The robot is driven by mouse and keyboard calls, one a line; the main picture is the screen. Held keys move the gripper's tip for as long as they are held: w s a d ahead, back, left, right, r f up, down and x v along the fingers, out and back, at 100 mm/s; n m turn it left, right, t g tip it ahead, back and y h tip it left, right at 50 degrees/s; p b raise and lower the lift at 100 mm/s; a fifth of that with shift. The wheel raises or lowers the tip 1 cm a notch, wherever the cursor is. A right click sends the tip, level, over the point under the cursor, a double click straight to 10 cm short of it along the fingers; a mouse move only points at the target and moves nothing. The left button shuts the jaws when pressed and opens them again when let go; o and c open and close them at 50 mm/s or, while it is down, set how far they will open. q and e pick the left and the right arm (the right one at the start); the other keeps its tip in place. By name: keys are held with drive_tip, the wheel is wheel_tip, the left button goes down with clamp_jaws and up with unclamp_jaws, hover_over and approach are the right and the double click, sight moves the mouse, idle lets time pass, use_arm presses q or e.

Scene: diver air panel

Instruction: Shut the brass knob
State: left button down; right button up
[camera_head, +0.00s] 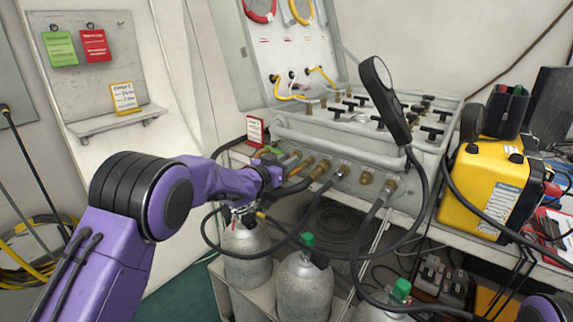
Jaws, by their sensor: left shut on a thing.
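The air panel (330,146) is a grey case with a row of brass fittings along its front face. My left gripper (283,167) reaches in from the left to the left end of that row. It is shut on a small brass-coloured part there, which looks like the brass knob. The gripper and wrist hide most of this part, so how far it is turned cannot be told. Other brass fittings (319,169) show just to the right, some with black hoses attached. My right gripper is out of view.
Grey cylinders (303,285) with green valve tops stand below the panel. Black hoses loop in front of them. A black round gauge on a stalk (385,98) rises before the panel. A yellow case (482,190) stands at right. A red card (255,130) stands behind my gripper.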

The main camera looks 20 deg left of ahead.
use_arm(q)
drive_tip(key=m+b, duration=0.2)
drive_tip(key=m, duration=0.2)
drive_tip(key=shift+f+m, duration=0.1)
drive_tip(key=shift+m, duration=0.2)
idle(0.3)
drive_tip(key=c, duration=1.2)
unclamp_jaws()
drive_tip(key=b+v, duration=0.1)
drive_tip(key=v, duration=0.9)
drive_tip(key=shift+s, duration=0.3)
